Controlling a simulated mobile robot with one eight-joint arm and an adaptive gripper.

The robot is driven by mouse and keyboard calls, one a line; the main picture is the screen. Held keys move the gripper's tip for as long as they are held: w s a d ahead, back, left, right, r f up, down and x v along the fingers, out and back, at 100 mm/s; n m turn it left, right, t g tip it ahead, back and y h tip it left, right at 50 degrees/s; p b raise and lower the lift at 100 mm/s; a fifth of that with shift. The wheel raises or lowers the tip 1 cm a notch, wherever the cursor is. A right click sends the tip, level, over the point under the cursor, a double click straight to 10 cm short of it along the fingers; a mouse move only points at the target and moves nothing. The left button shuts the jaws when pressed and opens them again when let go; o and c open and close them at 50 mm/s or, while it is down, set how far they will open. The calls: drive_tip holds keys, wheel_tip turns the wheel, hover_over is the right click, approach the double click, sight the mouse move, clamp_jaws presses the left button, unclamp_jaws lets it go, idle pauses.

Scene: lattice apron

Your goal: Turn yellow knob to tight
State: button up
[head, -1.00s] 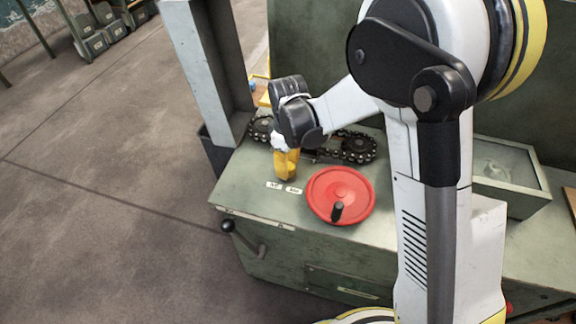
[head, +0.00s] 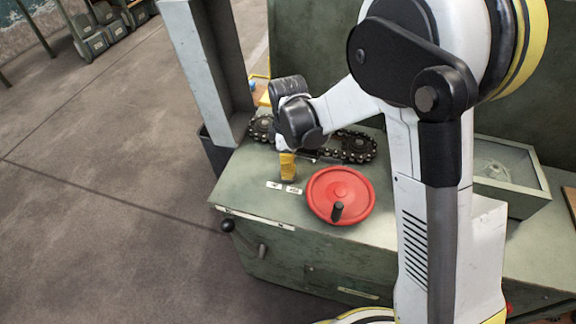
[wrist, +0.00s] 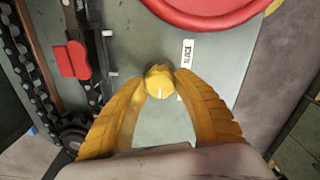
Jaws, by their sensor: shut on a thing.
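The yellow knob (wrist: 160,82) is small and faceted, with a short white mark on its top that points down the wrist picture. My gripper (wrist: 160,86) has yellow ribbed fingers, and their tips are shut on the knob from both sides. In the head view my gripper (head: 287,168) points down at the bench top and hides the knob. Two small white labels lie in front of it, a left one (head: 274,185) and a right one (head: 293,190). One label (wrist: 187,58) shows beside the knob in the wrist view; I cannot read it surely.
A red handwheel (head: 340,192) with a black handle is close to the right of my gripper. A chain on sprockets (head: 355,147) runs behind. A red block (wrist: 71,60) is left in the wrist view. A grey post (head: 205,70) stands left; a lever (head: 240,235) juts out in front.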

drive_tip(key=o, duration=1.2)
drive_tip(key=shift+a, duration=0.1)
wheel_tip(320, 180, up, 12)
drive_tip(key=shift+r, duration=0.1)
